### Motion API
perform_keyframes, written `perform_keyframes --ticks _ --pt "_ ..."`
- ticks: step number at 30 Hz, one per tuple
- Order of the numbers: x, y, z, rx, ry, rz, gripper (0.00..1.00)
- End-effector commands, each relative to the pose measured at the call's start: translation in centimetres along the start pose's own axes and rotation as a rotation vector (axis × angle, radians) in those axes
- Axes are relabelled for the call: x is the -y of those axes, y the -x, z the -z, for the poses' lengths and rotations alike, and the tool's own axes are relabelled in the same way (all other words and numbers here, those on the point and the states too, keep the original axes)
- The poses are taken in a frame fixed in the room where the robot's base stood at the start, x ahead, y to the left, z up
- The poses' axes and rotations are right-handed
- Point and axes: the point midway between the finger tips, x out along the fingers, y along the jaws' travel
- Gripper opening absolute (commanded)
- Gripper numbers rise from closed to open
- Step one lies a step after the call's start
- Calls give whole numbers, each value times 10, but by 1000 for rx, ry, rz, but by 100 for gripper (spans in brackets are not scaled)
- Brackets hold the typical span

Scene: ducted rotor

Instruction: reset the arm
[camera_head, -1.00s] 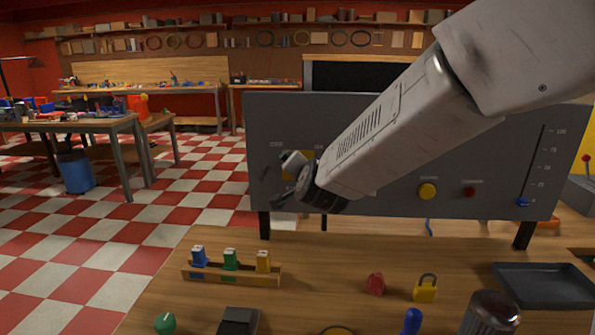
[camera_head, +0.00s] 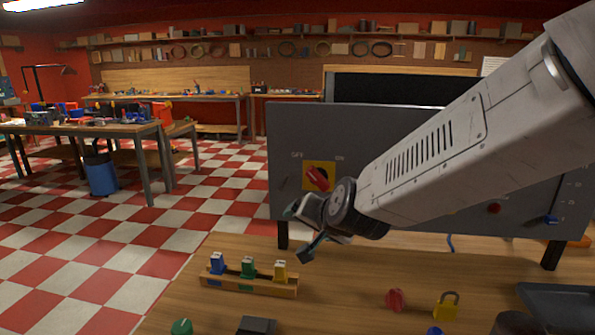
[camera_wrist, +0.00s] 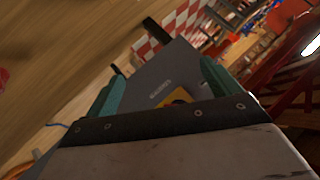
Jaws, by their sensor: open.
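My gripper (camera_head: 303,232) is in front of the grey panel (camera_head: 290,135), below and left of the red rotary switch (camera_head: 317,178) on its yellow plate. The switch is marked OFF and ON. My arm comes in from the upper right and hides much of the panel's right side. In the wrist view, the gripper's two teal fingers (camera_wrist: 162,95) are apart, with nothing between them. The panel and part of a yellow plate (camera_wrist: 180,97) show beyond them.
On the wooden table (camera_head: 345,290) stands a wooden rack (camera_head: 250,287) with blue, green and yellow pieces. A red knob (camera_head: 396,300), a yellow padlock (camera_head: 446,305) and a dark tray (camera_head: 560,300) are to the right. A green knob (camera_head: 181,327) is at the front.

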Motion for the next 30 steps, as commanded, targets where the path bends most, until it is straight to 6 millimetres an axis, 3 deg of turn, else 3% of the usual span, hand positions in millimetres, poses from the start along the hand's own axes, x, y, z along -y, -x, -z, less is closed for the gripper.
perform_keyframes --ticks 5,9,15,18,24,30 --pt "-41 62 -49 337 197 -75 89" --pt "-92 134 -72 564 328 -175 89" --pt "-166 247 -90 780 417 -359 89" --pt "-188 284 -93 798 410 -426 89" --pt "-199 309 -86 704 369 -460 89" --pt "-201 311 -83 686 353 -465 89"
